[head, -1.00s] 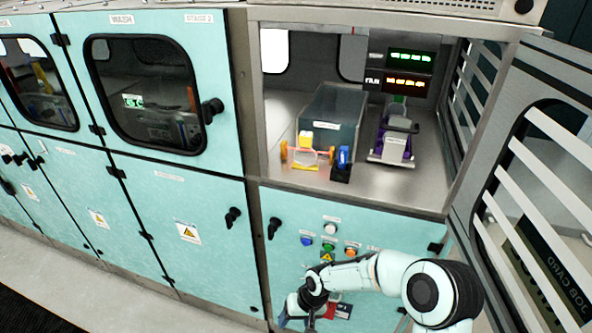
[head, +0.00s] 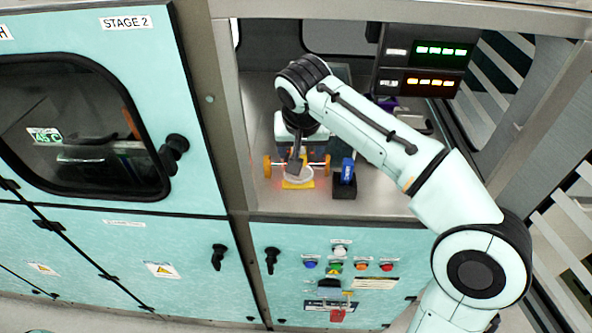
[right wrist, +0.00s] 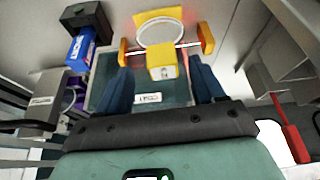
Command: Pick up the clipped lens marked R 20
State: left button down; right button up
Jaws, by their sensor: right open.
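A clear round lens ring (right wrist: 160,31) with a yellow block-shaped clip (right wrist: 161,66) shows in the right wrist view; its marking is too small to read. It lies between two orange end pieces joined by a thin bar. In the head view the lens ring (head: 300,176) is at the front of the open compartment, partly hidden by my gripper. My right gripper (head: 294,166) is above it, jaws open. In the right wrist view the dark blue fingers of my right gripper (right wrist: 160,68) stand apart on either side of the yellow clip, not visibly touching it. My left gripper is not in view.
A blue item (head: 347,169) stands in a black holder (head: 344,187) just right of the lens. A dark bin sits behind it. A panel of lit displays (head: 424,64) hangs at the back right. The compartment's metal frame (head: 245,140) borders the left side.

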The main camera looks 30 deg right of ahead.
jog(key=x, duration=0.5)
jog(key=shift+w+r, duration=0.1)
jog(key=shift+w, duration=0.25)
grip_shut()
jog(key=shift+r, duration=0.15)
